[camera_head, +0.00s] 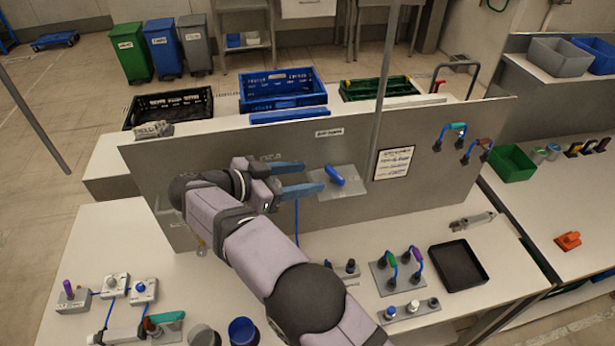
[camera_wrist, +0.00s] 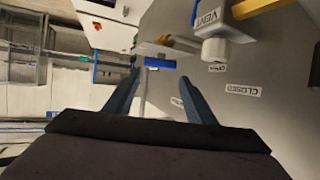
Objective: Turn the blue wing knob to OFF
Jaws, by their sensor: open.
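The blue wing knob (camera_head: 334,175) sits on a grey plate (camera_head: 352,184) on the upright grey panel, its wing slanting down to the right. Its OFF marking is too small to read. My gripper (camera_head: 311,177) is open and empty, with its blue fingers pointing right, just left of the knob and apart from it in the picture. In the wrist view my gripper (camera_wrist: 160,78) shows its two fingers spread. A blue bar (camera_wrist: 160,63) shows beyond them; I cannot tell if it is the knob.
The grey panel (camera_head: 440,185) carries a notice (camera_head: 394,162) and coloured handles (camera_head: 455,130) at right. A white fitting (camera_wrist: 216,46) and a CLOSED label (camera_wrist: 242,90) are close by in the wrist view. A black tray (camera_head: 458,265) lies on the bench below.

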